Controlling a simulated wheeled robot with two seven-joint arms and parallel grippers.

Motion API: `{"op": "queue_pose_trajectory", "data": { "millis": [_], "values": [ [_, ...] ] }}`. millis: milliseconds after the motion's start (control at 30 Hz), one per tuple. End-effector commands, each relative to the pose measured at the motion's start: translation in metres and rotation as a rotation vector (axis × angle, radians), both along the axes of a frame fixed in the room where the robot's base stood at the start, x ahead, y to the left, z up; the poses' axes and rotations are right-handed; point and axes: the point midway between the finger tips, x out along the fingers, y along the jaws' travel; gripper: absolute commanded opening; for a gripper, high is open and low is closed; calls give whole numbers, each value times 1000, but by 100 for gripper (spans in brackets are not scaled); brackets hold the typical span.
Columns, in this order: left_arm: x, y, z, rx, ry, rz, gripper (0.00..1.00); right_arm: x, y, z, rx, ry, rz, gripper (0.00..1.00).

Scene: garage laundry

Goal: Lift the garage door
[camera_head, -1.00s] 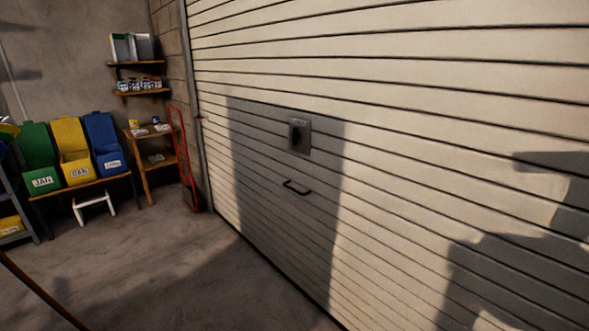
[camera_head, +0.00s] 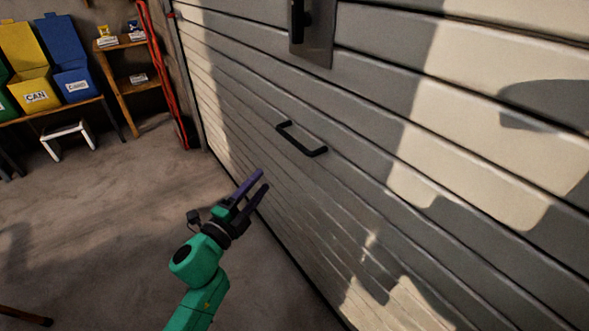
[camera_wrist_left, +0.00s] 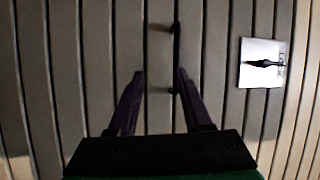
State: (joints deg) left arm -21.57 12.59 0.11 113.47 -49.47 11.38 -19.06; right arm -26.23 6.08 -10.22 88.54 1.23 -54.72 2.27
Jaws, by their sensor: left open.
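The garage door (camera_head: 370,170) is a slatted, pale metal door, standing closed, with its lower part in shadow. A black bar handle (camera_head: 301,140) is fixed low on it. Above the handle is a grey plate with a black latch (camera_head: 298,20). My left gripper (camera_head: 263,180) is open and empty, below and left of the handle, apart from it. In the left wrist view the handle (camera_wrist_left: 176,60) lies ahead of the two purple fingers (camera_wrist_left: 160,75), and the latch plate (camera_wrist_left: 262,62) is at the right. My right gripper is not in view.
Yellow and blue bins (camera_head: 70,85) stand on a bench at the far left, with a white step stool (camera_head: 66,138) under it. A small wooden shelf (camera_head: 130,85) and a red hand truck (camera_head: 160,70) stand beside the door's left edge. The concrete floor (camera_head: 90,230) before the door is mostly clear.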

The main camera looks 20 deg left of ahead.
Motion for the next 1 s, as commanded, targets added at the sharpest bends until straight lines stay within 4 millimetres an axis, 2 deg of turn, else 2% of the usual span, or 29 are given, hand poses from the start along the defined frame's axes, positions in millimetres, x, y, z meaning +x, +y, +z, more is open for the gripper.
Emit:
{"op": "queue_pose_trajectory", "data": {
  "millis": [33,100,167,267,600,700,800,1000],
  "values": [
    [-4,-6,10,39,-53,-15,50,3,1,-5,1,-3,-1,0],
    [-4,-10,25,66,-86,-22,50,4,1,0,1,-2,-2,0],
    [2,-12,31,69,-90,-23,50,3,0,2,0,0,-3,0],
    [21,-18,37,66,-90,-22,50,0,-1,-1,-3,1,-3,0],
    [105,-43,50,61,-85,-21,50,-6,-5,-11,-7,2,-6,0],
    [121,-47,52,60,-84,-20,50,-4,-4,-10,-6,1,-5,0],
    [129,-50,53,60,-83,-20,50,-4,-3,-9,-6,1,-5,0],
    [130,-51,53,60,-81,-20,50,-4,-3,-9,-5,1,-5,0]
  ]
}}
